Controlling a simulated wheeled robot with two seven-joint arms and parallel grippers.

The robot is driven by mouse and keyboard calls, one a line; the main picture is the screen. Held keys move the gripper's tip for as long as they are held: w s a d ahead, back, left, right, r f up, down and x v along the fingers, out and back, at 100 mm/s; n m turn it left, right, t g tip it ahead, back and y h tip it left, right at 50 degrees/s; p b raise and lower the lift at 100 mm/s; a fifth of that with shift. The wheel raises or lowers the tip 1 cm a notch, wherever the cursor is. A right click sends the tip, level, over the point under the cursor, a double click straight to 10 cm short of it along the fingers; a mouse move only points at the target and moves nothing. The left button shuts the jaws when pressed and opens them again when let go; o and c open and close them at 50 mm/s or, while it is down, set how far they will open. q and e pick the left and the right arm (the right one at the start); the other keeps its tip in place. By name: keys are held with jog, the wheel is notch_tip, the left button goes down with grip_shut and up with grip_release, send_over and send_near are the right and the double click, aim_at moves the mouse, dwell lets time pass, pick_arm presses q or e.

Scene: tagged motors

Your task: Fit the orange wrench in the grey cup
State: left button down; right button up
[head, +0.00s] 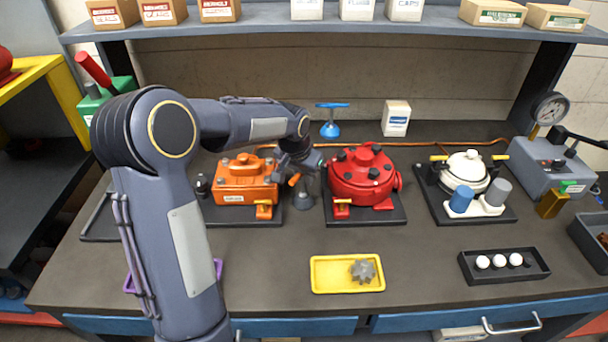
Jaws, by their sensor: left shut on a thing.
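My left gripper (298,168) is above the bench between the orange motor and the red motor. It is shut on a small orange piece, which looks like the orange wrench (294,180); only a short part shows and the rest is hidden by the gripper. A grey cup (498,191) sits beside a blue cup (461,199) in a white holder in front of the white motor, far to the right of the gripper. A small grey round-based thing (304,200) stands just below the gripper; I cannot tell what it is. My right gripper is not in view.
The orange motor (246,180) and red motor (361,179) flank the gripper. A yellow tray (325,276) holds a grey gear. A black tray (532,272) holds white balls. A gauge unit (552,163) stands at right. The front middle bench is mostly clear.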

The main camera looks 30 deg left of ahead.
pick_arm(q)
jog(key=shift+f, duration=0.35)
jog(key=c, duration=1.3)
grip_release()
jog(key=shift+r+p, duration=2.05)
jog(key=shift+r, duration=1.05)
jog(key=shift+s+r, duration=0.1)
jog(key=shift+r, duration=0.2)
jog(key=b+v, duration=0.1)
jog(key=v, duration=0.6)
